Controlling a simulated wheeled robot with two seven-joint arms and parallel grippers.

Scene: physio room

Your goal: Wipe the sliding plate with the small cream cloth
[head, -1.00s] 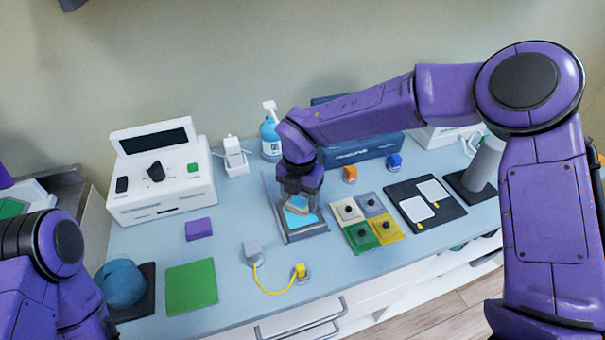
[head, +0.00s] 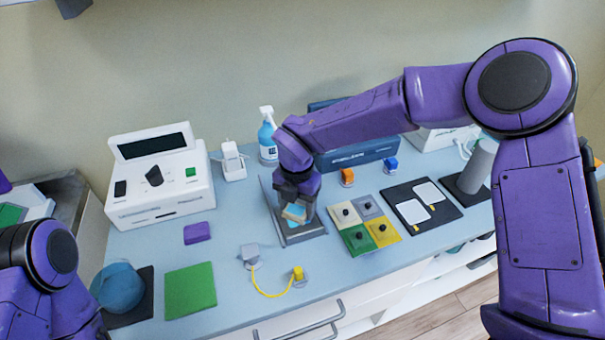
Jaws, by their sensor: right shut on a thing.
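The sliding plate is a light blue plate (head: 302,225) in a grey frame (head: 304,239) near the middle of the counter. My right gripper (head: 296,206) points down over it and is shut on the small cream cloth (head: 293,213). The cloth shows as a cream edge below the fingers and lies on or just above the plate; I cannot tell contact for certain. The gripper hides the back part of the plate. At the left edge my left arm shows, but its gripper is out of view.
A pad with four coloured squares (head: 385,239) lies close right of the frame. A white device (head: 160,190), a spray bottle (head: 267,140) and a dark blue box (head: 362,158) stand behind. A yellow cable (head: 262,291) and a green cloth (head: 190,290) lie in front left.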

